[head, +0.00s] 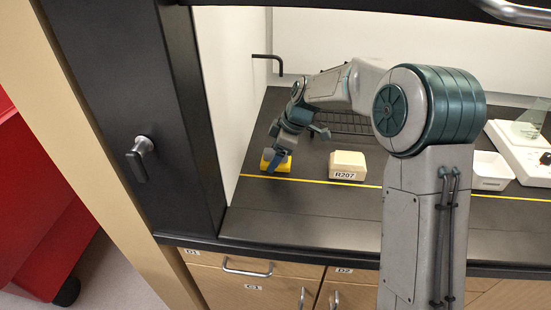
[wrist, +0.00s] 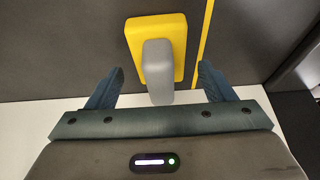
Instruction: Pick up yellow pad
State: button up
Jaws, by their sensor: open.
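The yellow pad (wrist: 134,38) lies on the dark worktop near its left wall, and a grey rounded piece (wrist: 158,72) sits on top of it. In the head view the yellow pad (head: 284,165) is partly covered by my gripper (head: 279,152). In the wrist view my gripper (wrist: 160,88) is open, its two blue fingers spread wide. The grey piece reaches between the fingers, and the yellow part lies beyond the fingertips. I cannot tell whether the fingers touch anything.
A cream block labelled R207 (head: 347,166) stands right of the pad. A dark wire rack (head: 345,123) is behind it. A white tray (head: 490,171) and a white device (head: 520,148) are at the right. A yellow line (head: 310,181) crosses the worktop. The white side wall (head: 228,90) is close on the left.

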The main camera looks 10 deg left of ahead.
aim_at(270, 150)
jog(key=shift+x, duration=0.8)
jog(key=c, duration=1.1)
jog(key=shift+o, duration=0.2)
jog(key=shift+r, duration=0.15)
notch_tip(270, 150, up, 4)
jog(key=shift+r, duration=0.15)
jog(key=w+d+r, duration=0.5)
jog(key=d+r, duration=0.1)
jog(key=d, duration=0.4)
jog(key=shift+d+r+b, duration=0.25)
jog(key=shift+r+b, duration=0.05)
jog(key=shift+b, duration=0.1)
jog(key=o, duration=0.4)
jog(key=c, duration=0.3)
